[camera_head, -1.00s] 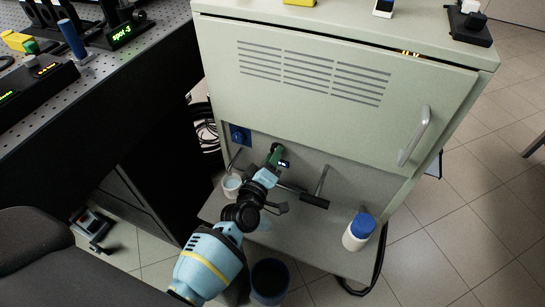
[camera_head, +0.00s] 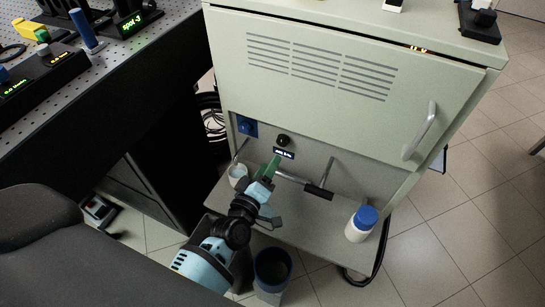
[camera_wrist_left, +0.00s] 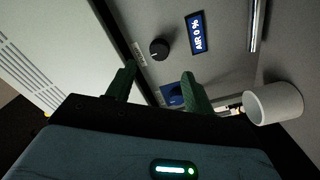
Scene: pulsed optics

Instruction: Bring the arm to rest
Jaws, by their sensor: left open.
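My left arm comes in from the lower left in the head view. Its gripper (camera_head: 272,166) has green fingers and is in front of the cabinet's recessed lower panel, below a black knob (camera_head: 283,140) and a small display. In the left wrist view the two green fingers (camera_wrist_left: 160,85) stand apart with nothing between them. The black knob (camera_wrist_left: 159,50) and a display reading "AIR 0 %" (camera_wrist_left: 197,33) are beyond the fingers, apart from them. My right gripper is not in view.
A white cup (camera_head: 237,174) stands left of the gripper, and a blue-capped white bottle (camera_head: 361,224) stands on the shelf at right. A black-gripped lever (camera_head: 318,191) sticks out between them. A bin (camera_head: 272,268) is below. An optical table (camera_head: 150,50) is at left.

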